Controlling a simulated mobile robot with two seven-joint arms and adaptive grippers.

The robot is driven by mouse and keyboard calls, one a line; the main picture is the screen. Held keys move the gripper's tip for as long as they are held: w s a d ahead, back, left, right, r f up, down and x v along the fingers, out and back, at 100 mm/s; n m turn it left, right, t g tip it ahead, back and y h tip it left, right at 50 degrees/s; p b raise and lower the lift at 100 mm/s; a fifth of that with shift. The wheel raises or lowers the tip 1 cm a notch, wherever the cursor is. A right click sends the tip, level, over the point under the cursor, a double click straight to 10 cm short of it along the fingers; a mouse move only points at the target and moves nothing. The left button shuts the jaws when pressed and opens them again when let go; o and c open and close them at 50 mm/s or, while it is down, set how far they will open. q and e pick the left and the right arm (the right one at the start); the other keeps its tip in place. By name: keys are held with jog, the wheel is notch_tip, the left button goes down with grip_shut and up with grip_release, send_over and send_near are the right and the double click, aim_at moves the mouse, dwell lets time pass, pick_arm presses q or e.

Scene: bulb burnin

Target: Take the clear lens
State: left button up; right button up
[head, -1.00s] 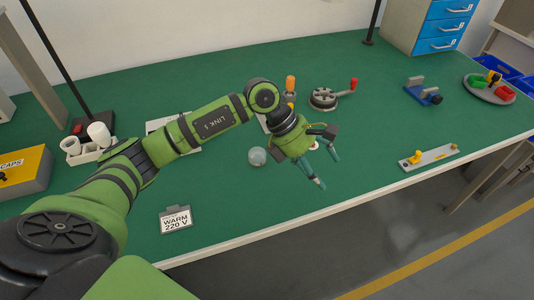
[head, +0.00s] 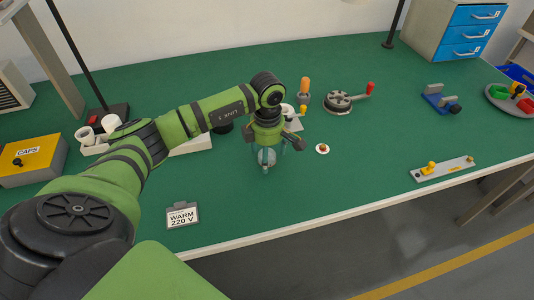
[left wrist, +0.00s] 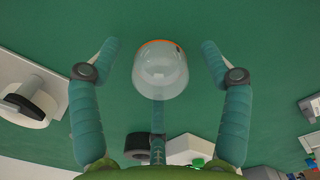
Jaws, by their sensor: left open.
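The clear lens (left wrist: 160,72) is a see-through dome with an orange rim. In the left wrist view it sits on the green bench between the spread fingers of my left gripper (left wrist: 160,75), with the fingers apart from its sides. In the head view the lens (head: 266,157) is directly below my left gripper (head: 268,160), partly hidden by the fingers. My left gripper is open and points down. My right gripper is not in view.
A small white disc with a red centre (head: 322,149) lies right of the gripper. A grey sign reading WARM 220 V (head: 182,215) stands near the front edge. A yellow CAPS box (head: 30,162) is at left. The front middle of the bench (head: 330,185) is clear.

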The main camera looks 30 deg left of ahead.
pick_arm(q)
jog(key=c, duration=0.8)
jog(key=shift+r, duration=0.1)
jog(key=shift+c, duration=0.3)
jog(key=shift+r, duration=0.45)
notch_tip(320, 180, up, 3)
jog(key=shift+w+f+b, duration=0.1)
jog(key=shift+f+b, duration=0.05)
jog(key=shift+b, duration=0.55)
jog(key=s+d+r, duration=0.1)
jog(key=d+r, duration=1)
jog(key=shift+d+r+p, duration=0.35)
jog(key=shift+p, duration=0.1)
